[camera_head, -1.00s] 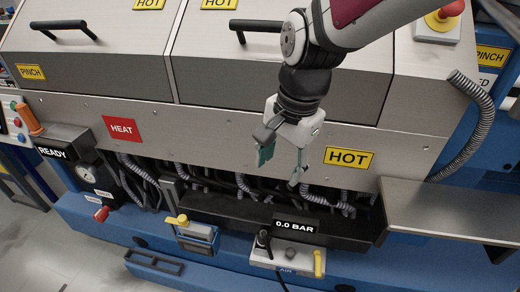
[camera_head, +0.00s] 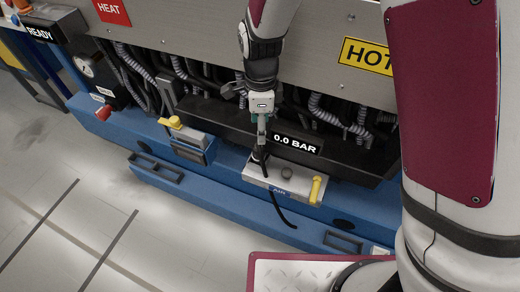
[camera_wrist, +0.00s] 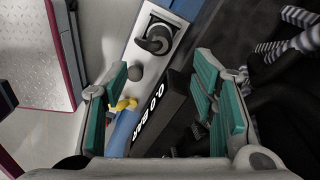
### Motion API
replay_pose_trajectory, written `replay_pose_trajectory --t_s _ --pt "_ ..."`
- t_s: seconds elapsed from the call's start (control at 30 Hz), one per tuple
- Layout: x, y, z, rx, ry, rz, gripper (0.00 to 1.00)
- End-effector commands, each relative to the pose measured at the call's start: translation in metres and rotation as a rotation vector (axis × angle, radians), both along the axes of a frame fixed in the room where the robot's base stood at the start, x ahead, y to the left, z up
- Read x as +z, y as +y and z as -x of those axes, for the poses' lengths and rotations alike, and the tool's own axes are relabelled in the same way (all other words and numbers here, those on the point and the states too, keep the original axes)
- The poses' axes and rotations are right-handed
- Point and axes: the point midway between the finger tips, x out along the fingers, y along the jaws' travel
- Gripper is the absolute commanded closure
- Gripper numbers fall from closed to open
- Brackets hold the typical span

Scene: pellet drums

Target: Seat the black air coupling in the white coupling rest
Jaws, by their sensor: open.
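The black air coupling (camera_head: 259,157) stands at the left end of a pale panel marked AIR (camera_head: 300,186), with a black hose running down from it. In the wrist view the coupling (camera_wrist: 155,40) sits at the top, within a dark square with a pale border. My gripper (camera_head: 261,138) is just above the coupling in the head view. In the wrist view my gripper (camera_wrist: 163,65) has its green-padded fingers wide apart, with nothing held between them. I cannot make out a separate white coupling rest; whether the pale panel includes it, I cannot tell.
The panel also carries a grey knob (camera_head: 287,172) and a yellow lever (camera_head: 316,189). A 0.0 BAR display (camera_head: 296,144) is close to the right of my gripper. Ribbed hoses (camera_head: 330,112) hang behind. A yellow-handled latch (camera_head: 185,135) is to the left.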

Motion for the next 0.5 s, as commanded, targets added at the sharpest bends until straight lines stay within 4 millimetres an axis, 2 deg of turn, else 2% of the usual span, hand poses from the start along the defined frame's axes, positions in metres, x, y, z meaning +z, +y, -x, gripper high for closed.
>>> replay_pose_trajectory --t_s 0.03,0.13,0.5 --pt "-0.012 0.000 0.000 0.000 0.002 0.000 0.47" --pt "-0.026 0.000 0.000 0.001 0.002 0.001 0.47" --pt "-0.049 0.002 0.001 0.002 0.001 0.000 0.47"
